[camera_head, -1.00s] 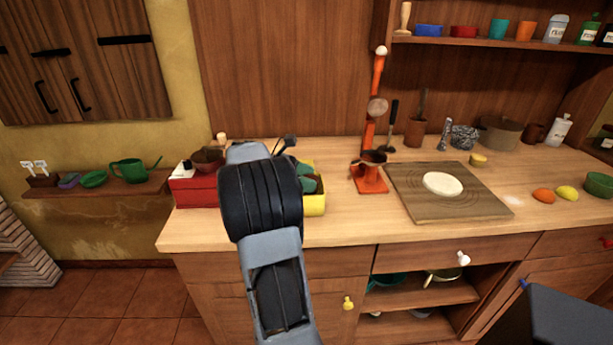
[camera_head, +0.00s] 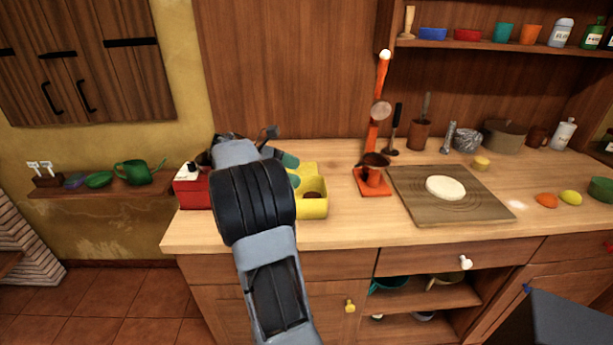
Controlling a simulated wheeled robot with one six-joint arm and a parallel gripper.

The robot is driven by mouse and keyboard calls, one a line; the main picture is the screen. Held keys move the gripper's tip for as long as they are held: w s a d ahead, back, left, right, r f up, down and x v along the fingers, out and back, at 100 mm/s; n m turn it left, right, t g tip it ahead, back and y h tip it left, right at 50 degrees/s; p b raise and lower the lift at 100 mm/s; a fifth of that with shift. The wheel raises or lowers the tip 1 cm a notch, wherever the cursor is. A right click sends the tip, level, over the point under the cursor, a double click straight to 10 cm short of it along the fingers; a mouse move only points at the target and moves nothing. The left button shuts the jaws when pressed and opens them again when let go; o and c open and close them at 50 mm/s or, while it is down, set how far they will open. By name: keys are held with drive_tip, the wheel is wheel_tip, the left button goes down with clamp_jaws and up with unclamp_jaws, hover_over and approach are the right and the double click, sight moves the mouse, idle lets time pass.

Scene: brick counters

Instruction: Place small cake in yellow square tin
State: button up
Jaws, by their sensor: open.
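The yellow square tin (camera_head: 313,210) stands on the left part of the counter, its left side hidden behind my arm. A small dark brown thing (camera_head: 313,195), which looks like the small cake, lies inside the tin. My gripper (camera_head: 291,170) is mostly hidden behind my own arm. Its teal-green fingertips show just left of the tin's visible opening, apart from the brown thing. The gripper is open, and no held thing is visible.
A red box (camera_head: 191,192) stands left of my arm. An orange stand (camera_head: 372,183) is right of the tin, beside a wooden board (camera_head: 430,205) with pale dough (camera_head: 445,188). Bare counter lies in front of the tin.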

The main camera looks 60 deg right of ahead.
drive_tip(key=p+v, duration=0.1)
drive_tip(key=v, duration=0.6)
drive_tip(key=s+a+f+m+t+y, duration=0.2)
drive_tip(key=a+f+t, duration=0.2)
drive_tip(key=a, duration=0.6)
drive_tip(key=s+a+f+m+t+y, duration=0.2)
drive_tip(key=a+f+m+t+y, duration=0.1)
drive_tip(key=a, duration=0.8)
drive_tip(key=s+a+f+m+t+y, duration=0.2)
drive_tip(key=a+f+t, duration=0.3)
drive_tip(key=a, duration=0.6)
drive_tip(key=shift+s+t+y, duration=0.45)
drive_tip(key=shift+t+y, duration=0.05)
drive_tip(key=shift+t, duration=0.5)
